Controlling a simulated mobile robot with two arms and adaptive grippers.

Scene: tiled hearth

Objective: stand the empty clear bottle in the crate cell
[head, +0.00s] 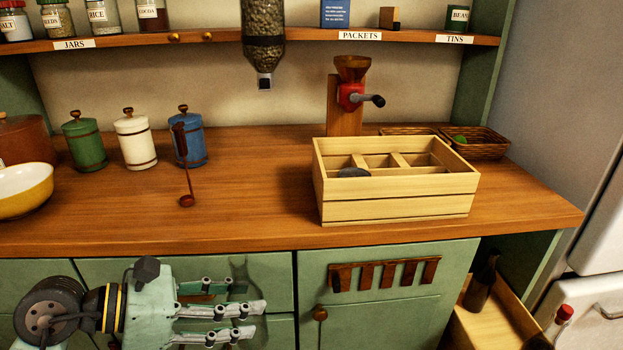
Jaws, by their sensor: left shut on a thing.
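The wooden crate (400,211) stands on the counter, right of centre, with divided cells open at the top. A dark, rounded thing (353,172) shows in its front left cell. My left gripper (258,318) is low at the left, in front of the green cabinet doors and below the counter edge, fingers pointing right. The gripper is well apart from the crate. My right gripper is not in view.
A red grinder (350,97) and wicker baskets (483,147) are behind the crate. A dispenser (264,45) hangs above. A dark bottle (480,284) stands low at the right.

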